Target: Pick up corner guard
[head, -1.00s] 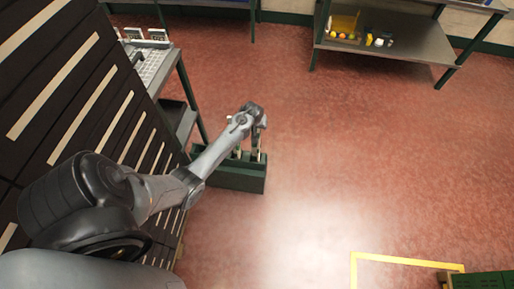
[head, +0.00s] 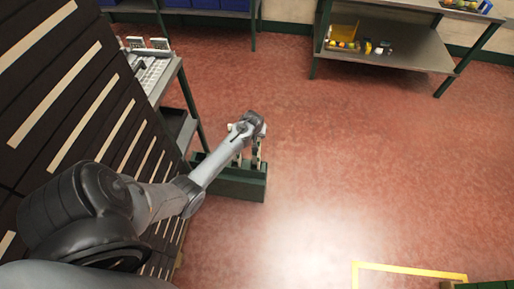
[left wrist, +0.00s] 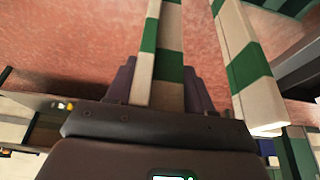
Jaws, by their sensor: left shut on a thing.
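My left gripper (left wrist: 160,88) is shut on a corner guard (left wrist: 168,55), a long strip with green and cream bands, which runs up between its two dark fingers in the left wrist view. A second banded corner guard (left wrist: 242,62) stands beside it on the right, apart from the fingers. In the head view the left gripper (head: 252,127) is above a dark green bin (head: 236,187). Pale parts of the guards show between gripper and bin, mostly hidden by the arm. I cannot tell whether the held guard's lower end is inside the bin. My right gripper is not in view.
A dark slatted rack (head: 60,110) and a grey workbench (head: 165,85) stand on the left. A shelf (head: 400,55) with fruit and a yellow bin stands at the back right. The red floor (head: 360,170) is open, with yellow tape (head: 410,268) at front right.

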